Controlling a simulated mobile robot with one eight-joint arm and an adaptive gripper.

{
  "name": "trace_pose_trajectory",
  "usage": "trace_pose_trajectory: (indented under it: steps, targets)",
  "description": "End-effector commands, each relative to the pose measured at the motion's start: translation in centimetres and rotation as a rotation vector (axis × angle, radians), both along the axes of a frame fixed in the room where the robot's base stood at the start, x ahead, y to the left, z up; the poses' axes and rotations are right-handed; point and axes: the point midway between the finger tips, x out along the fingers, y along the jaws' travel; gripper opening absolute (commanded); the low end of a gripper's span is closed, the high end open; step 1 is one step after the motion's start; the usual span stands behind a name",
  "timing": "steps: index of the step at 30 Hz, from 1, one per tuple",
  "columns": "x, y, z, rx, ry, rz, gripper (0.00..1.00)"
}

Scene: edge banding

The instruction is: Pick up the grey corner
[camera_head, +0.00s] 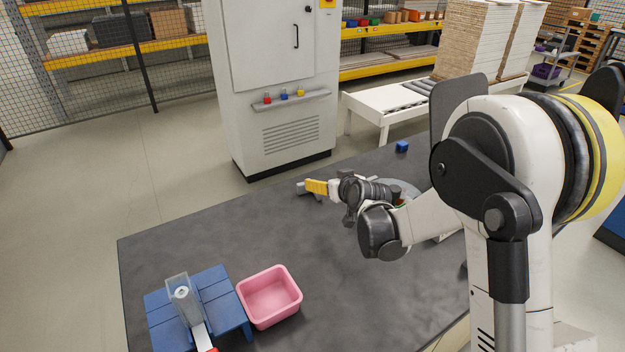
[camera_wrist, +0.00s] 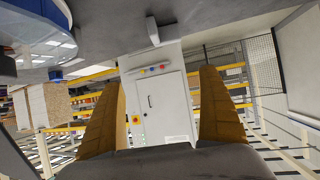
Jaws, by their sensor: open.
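The grey corner (camera_head: 301,187) is a small light-grey piece on the dark table, just beyond the yellow fingertips of my gripper (camera_head: 316,187) in the head view. Part of it is hidden behind the fingers. In the wrist view, which is upside down, the grey corner (camera_wrist: 152,31) lies near the table edge, ahead of and between the two yellow fingers of my gripper (camera_wrist: 161,75). The fingers are wide apart with nothing between them.
A pink bin (camera_head: 269,296) and a blue stand (camera_head: 203,306) holding a clear-sided device are at the table's front left. A blue block (camera_head: 402,146) is near the back edge. A round plate (camera_head: 408,187) is partly hidden behind my arm. A white cabinet (camera_head: 275,85) stands beyond the table.

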Motion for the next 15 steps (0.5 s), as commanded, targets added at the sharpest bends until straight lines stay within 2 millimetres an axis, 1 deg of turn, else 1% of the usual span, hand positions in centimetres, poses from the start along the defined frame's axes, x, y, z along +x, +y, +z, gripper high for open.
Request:
trace_pose_trajectory:
  steps: [1,3,6,11,15]
  targets:
    - [1.1,1.0,-1.8,0.006,-0.020,0.011,0.88]
    - [2.0,2.0,-3.8,0.011,-0.045,0.022,0.88]
    - [2.8,3.0,-5.9,0.017,-0.071,0.031,0.88]
    - [3.8,3.9,-7.7,0.021,-0.089,0.038,0.88]
    - [5.8,4.8,-8.9,0.021,-0.090,0.038,0.88]
